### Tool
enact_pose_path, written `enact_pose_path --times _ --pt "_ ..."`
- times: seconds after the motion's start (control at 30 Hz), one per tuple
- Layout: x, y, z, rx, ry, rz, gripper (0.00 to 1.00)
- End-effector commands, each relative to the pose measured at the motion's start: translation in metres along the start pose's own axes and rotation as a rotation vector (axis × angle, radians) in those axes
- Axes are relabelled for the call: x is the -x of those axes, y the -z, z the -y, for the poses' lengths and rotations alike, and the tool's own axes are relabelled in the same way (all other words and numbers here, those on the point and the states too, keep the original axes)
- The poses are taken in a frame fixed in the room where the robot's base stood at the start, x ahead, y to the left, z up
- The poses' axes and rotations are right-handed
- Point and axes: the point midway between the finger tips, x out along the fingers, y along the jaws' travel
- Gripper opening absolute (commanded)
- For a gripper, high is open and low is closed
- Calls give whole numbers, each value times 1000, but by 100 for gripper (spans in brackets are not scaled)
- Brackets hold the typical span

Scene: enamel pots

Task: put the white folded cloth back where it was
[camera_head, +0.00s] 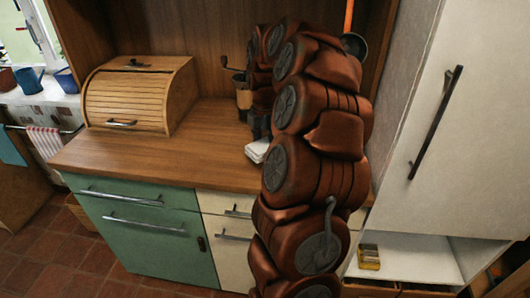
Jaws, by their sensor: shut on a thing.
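The white folded cloth (257,150) is a small, flat stack at the wooden counter, left of my arm. Its right side is hidden behind my arm. My gripper (261,132) points down and is shut on the cloth; its dark fingers are mostly hidden by my arm links. I cannot tell whether the cloth touches the counter or is just above it.
A wooden roll-top bread box (135,95) stands on the counter (185,150) at the left. A coffee grinder (243,92) stands behind the cloth. The counter between them is clear. A tall white cabinet (440,130) rises at the right. Green drawers (150,235) are below.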

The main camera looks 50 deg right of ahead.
Motion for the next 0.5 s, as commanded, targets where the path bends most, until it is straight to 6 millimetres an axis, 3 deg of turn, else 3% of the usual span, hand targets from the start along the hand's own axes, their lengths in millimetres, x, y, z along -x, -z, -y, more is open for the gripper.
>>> enact_pose_path --times 0.17,0.5 --pt "-4 -1 -1 0 2 0 23" --pt "-35 -1 0 0 3 0 23"
